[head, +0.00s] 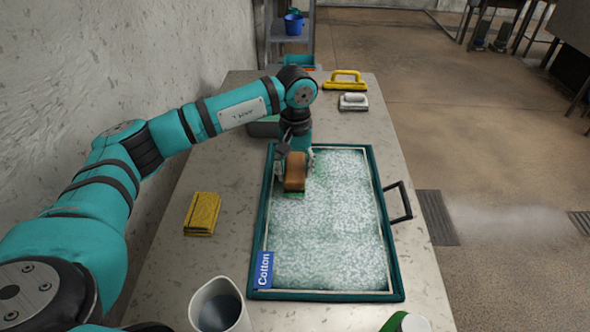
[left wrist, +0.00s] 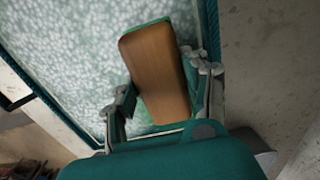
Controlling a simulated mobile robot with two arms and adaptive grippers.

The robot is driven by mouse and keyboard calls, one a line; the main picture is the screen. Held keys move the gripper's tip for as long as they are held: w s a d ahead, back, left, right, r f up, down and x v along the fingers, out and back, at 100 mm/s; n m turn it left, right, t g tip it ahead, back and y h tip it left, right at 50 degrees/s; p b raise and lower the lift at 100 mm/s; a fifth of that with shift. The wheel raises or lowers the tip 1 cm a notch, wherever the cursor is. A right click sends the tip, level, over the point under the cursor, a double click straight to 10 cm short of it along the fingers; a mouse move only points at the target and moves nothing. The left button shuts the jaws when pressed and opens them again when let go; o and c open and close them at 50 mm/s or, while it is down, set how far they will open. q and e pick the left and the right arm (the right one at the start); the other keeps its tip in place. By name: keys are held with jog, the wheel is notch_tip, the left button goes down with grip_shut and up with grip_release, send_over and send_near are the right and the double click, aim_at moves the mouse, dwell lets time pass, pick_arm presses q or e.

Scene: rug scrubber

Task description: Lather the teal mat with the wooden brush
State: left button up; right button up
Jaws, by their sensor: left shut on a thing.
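The teal mat (head: 330,245) lies in a dark teal frame on the table, with a blue "Cotton" label at its near left corner. White foam speckles cover most of its surface; a greener patch shows near the brush. The wooden brush (head: 295,172) is at the mat's upper left part, its green bristle side down toward the mat. My left gripper (head: 296,160) is shut on the brush. In the left wrist view the brush (left wrist: 157,72) sits between the two fingers, over the foamy mat (left wrist: 60,50). Whether the bristles touch the mat I cannot tell. My right gripper is not in view.
A yellow sponge or cloth (head: 202,214) lies left of the mat. A white pitcher (head: 220,308) stands at the near edge. A black handle (head: 401,202) sticks out right of the frame.

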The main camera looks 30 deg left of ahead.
pick_arm(q)
jog(key=shift+r+p, duration=0.55)
jog(key=shift+r, duration=1.05)
